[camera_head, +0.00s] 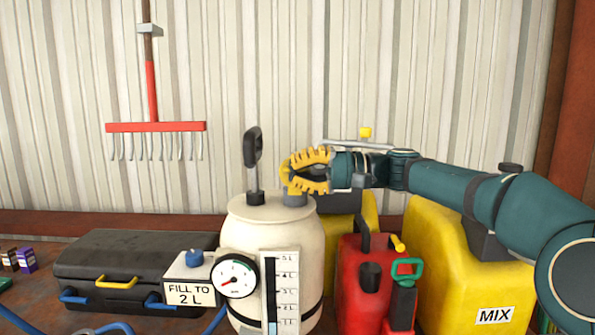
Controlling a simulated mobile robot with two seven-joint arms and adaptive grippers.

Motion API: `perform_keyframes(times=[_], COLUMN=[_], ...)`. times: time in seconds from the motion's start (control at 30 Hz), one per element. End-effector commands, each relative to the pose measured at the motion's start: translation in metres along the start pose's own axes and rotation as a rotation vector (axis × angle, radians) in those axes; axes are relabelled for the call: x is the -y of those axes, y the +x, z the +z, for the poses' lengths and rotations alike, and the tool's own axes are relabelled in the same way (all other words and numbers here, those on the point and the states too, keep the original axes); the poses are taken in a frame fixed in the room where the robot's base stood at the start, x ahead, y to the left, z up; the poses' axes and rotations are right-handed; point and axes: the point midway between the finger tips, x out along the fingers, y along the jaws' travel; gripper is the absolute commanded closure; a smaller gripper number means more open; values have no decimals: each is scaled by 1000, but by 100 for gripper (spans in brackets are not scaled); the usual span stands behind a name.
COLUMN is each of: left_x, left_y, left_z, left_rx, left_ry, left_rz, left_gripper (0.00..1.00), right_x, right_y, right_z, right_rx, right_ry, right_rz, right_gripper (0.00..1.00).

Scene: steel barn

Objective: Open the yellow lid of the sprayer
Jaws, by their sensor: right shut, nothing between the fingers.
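The sprayer (270,235) is a cream tank with a black pump handle (253,160) standing up from its top. A short grey neck (294,199) sits on its top right. My right gripper (290,172) has yellow ridged fingers; it reaches in from the right, shut and empty, just above this neck. Yellow shows at the fingertips directly over the neck, and I cannot clearly separate the sprayer's yellow lid from the yellow fingers. I cannot tell whether the fingers touch the lid. My left gripper is out of view.
A dial gauge (235,277) and level scale (282,290) are on the sprayer's front. A red can (362,285) and a yellow MIX container (445,270) stand right, below my arm. A black case (130,262) and a "FILL TO 2 L" sign (190,294) are left.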

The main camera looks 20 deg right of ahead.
Motion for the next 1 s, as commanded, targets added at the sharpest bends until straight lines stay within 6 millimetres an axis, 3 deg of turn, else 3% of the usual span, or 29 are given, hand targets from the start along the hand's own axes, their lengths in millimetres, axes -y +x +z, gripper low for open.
perform_keyframes(times=[0.03, 0.13, 0.17, 0.57, 1.0], left_x=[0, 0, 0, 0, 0], left_y=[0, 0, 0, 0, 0], left_z=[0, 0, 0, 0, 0], left_rx=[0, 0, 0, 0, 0], left_ry=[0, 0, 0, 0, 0], left_rz=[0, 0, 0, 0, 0], left_gripper=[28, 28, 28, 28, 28], right_x=[1, 1, 1, 0, 0], right_y=[0, 0, 0, -6, -87], right_z=[0, 0, 0, 0, -1], right_rx=[1, 1, 1, 0, -4], right_ry=[-1, 0, 0, 1, 1], right_rz=[-1, -1, -1, 0, 1], right_gripper=[100, 66, 61, 61, 61])
